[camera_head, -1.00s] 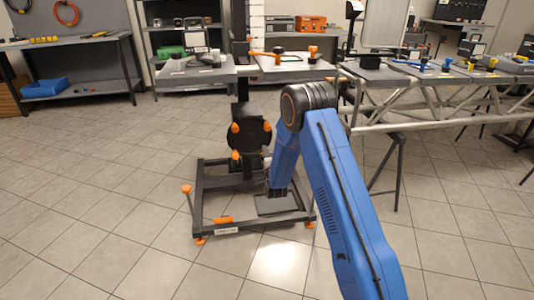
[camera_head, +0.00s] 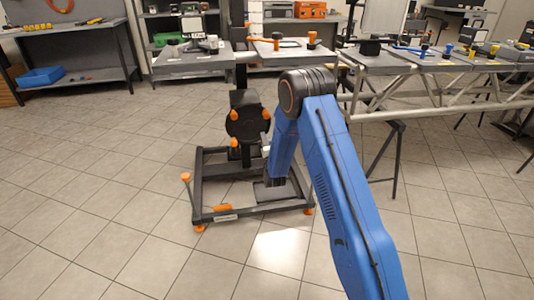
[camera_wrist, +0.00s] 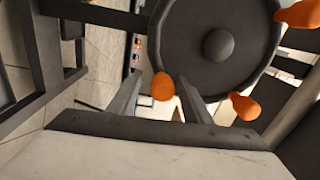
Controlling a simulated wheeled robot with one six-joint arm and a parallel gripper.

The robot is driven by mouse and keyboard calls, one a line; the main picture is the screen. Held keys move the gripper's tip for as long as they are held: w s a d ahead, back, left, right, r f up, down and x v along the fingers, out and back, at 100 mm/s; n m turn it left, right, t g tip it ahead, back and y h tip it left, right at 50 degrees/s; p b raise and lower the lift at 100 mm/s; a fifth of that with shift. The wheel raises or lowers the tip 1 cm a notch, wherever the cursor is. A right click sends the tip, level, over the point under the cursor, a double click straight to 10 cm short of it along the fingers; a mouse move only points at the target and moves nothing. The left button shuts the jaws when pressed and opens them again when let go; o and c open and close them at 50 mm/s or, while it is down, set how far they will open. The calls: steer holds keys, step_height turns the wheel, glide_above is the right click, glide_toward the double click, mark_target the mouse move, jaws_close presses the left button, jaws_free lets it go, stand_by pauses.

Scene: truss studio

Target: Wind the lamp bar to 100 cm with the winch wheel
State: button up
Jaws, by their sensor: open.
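The winch wheel (camera_head: 258,128) is a dark disc with orange knobs, on the mast of a black floor stand (camera_head: 236,214). In the wrist view the wheel (camera_wrist: 205,75) fills the upper middle, with a round hub. My gripper (camera_wrist: 158,88) is open, and its two fingers point at the wheel's lower rim. One orange knob (camera_wrist: 162,86) shows between the fingers, nearer the left one; I cannot tell whether either touches it. Two other knobs (camera_wrist: 245,107) are to the right. In the head view my blue arm hides most of the gripper. I cannot make out the lamp bar or a height reading.
A long truss (camera_head: 440,98) on trestles stands right of the winch stand. Grey tables with tools (camera_head: 190,64) stand behind it. A blue bin (camera_head: 42,76) is on a shelf at left. The tiled floor in front and to the left is clear.

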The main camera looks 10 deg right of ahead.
steer(key=s, duration=1.6)
steer(key=shift+s+f, duration=0.35)
